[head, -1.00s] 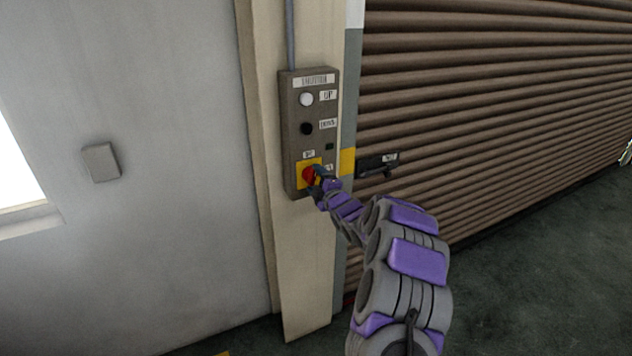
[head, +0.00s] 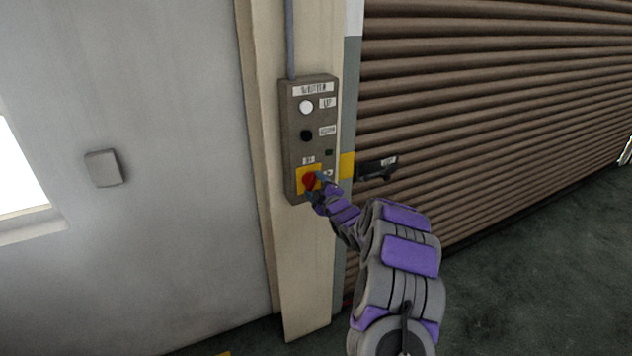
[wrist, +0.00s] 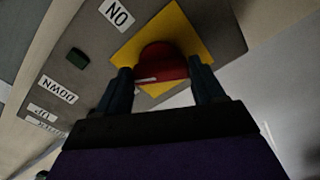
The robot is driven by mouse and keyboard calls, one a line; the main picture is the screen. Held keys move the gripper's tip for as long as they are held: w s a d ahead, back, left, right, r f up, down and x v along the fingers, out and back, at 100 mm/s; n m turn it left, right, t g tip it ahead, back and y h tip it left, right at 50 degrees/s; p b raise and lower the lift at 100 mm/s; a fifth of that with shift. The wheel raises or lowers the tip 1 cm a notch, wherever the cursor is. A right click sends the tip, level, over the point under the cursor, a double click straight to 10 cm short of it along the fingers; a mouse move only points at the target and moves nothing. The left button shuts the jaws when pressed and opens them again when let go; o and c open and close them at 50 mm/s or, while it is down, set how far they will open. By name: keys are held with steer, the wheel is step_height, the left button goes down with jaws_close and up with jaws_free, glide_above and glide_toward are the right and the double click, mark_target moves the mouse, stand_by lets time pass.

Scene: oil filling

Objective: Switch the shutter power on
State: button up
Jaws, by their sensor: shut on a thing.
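The shutter control box (head: 293,150) is mounted on the cream pillar. Its red rotary switch (head: 309,181) sits on a yellow plate (head: 302,170) low on the box. In the wrist view, the red switch (wrist: 162,60) is between the two dark fingers of my gripper (wrist: 160,68), with a pale mark on its near edge. My gripper is shut on the switch. An "ON" label (wrist: 117,13) is beside the yellow plate. The small dark green indicator (wrist: 78,58) looks unlit. My gripper (head: 317,187) partly hides the switch's right side in the head view.
A white button (head: 306,107) and a black button (head: 306,136) are above the switch. The brown roller shutter (head: 480,110) is on the right, with a black handle (head: 376,170) near its left edge. A grey wall box (head: 103,168) is on the left.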

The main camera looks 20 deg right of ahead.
steer(key=m+p, duration=0.5)
steer(key=m, duration=0.1)
steer(key=shift+f+m+p, duration=0.1)
steer(key=shift+m+p, duration=0.2)
steer(key=shift+p, duration=0.1)
steer(key=m+p, duration=0.3)
steer(key=m, duration=0.2)
steer(key=shift+p, duration=0.3)
steer(key=shift+m, duration=0.4)
steer(key=o, duration=1)
steer(key=shift+o, duration=0.2)
steer(key=shift+s, duration=0.1)
steer(key=s, duration=1.7)
steer(key=shift+d, duration=0.4)
